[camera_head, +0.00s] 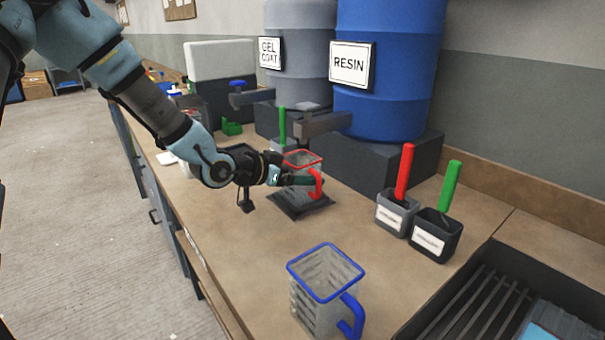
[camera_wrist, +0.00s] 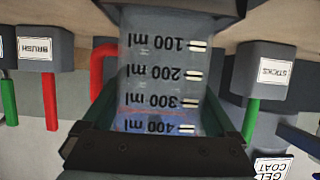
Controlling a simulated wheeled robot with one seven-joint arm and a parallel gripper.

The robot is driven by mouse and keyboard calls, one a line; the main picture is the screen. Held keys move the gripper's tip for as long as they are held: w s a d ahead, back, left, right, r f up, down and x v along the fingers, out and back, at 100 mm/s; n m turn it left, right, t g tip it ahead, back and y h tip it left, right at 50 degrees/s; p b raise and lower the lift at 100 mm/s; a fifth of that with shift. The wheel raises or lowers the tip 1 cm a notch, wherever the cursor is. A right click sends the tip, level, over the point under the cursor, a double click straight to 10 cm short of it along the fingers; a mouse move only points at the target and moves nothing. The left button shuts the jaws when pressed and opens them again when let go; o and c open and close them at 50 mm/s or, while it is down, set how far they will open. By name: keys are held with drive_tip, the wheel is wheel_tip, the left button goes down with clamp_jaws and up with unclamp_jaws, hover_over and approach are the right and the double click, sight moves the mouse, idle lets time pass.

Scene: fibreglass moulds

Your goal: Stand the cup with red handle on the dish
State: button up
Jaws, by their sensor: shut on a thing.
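The clear cup with red rim and red handle (camera_head: 303,163) is upright in the head view, over the dark square dish (camera_head: 287,208). My gripper (camera_head: 298,181) is shut on the cup's sides, coming from the left. The cup's base is at the dish; whether it touches or hovers slightly above I cannot tell. In the wrist view the cup (camera_wrist: 165,75) appears inverted, with its ml marks between my fingers, its red handle (camera_wrist: 97,68) to the left. The dark dish (camera_wrist: 185,12) shows at the top edge there.
A cup with blue handle (camera_head: 325,278) stands at the front. Two small pots (camera_head: 397,212) (camera_head: 436,236) hold red and green sticks at right. The blue resin drum (camera_head: 388,80) and grey gel coat drum (camera_head: 298,45) stand behind, taps overhanging. A dark tray (camera_head: 480,300) lies front right.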

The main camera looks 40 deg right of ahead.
drive_tip(key=shift+f, duration=0.3)
idle(0.5)
drive_tip(key=o, duration=1)
drive_tip(key=shift+a, duration=0.1)
